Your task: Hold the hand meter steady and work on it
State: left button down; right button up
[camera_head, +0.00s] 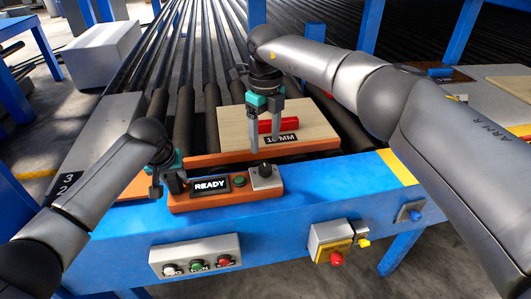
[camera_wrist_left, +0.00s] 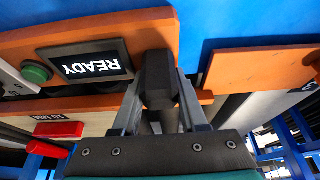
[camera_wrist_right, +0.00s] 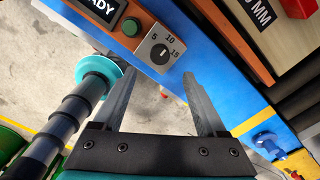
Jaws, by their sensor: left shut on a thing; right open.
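The hand meter (camera_head: 225,201) is an orange bar on the blue frame. It has a dark display reading READY (camera_head: 210,186), a green button (camera_head: 239,180) and a grey dial plate with a dark knob (camera_head: 265,170). My right gripper (camera_head: 264,145) is open and empty, above and behind the knob in the head view. Its fingers (camera_wrist_right: 155,78) are apart from the dial.
A pale wood panel (camera_head: 238,128) with a red block (camera_head: 270,126) and a "10 MM" label lies behind the meter on dark rollers. A grey button box (camera_head: 195,256) and a yellow-grey switch box (camera_head: 335,238) are on the blue frame's front. A pale box (camera_head: 100,52) stands back left.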

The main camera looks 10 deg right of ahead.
pick_arm(q)
jog(key=shift+s+a+f, duration=0.1)
jog(key=shift+s+f, duration=0.1)
jog(key=shift+f, duration=0.1)
pick_arm(e)
jog(key=shift+r, duration=1.6)
pick_arm(q)
jog(key=shift+c, duration=1.8)
grip_release()
jog(key=shift+w, duration=0.1)
jog(key=shift+r, duration=0.25)
jog(key=shift+r, duration=0.65)
jog(key=v, duration=1)
jog(key=shift+s+r, duration=0.25)
jog(key=shift+s, duration=0.05)
jog(key=shift+f, duration=0.1)
pick_arm(e)
jog(key=shift+f, duration=0.1)
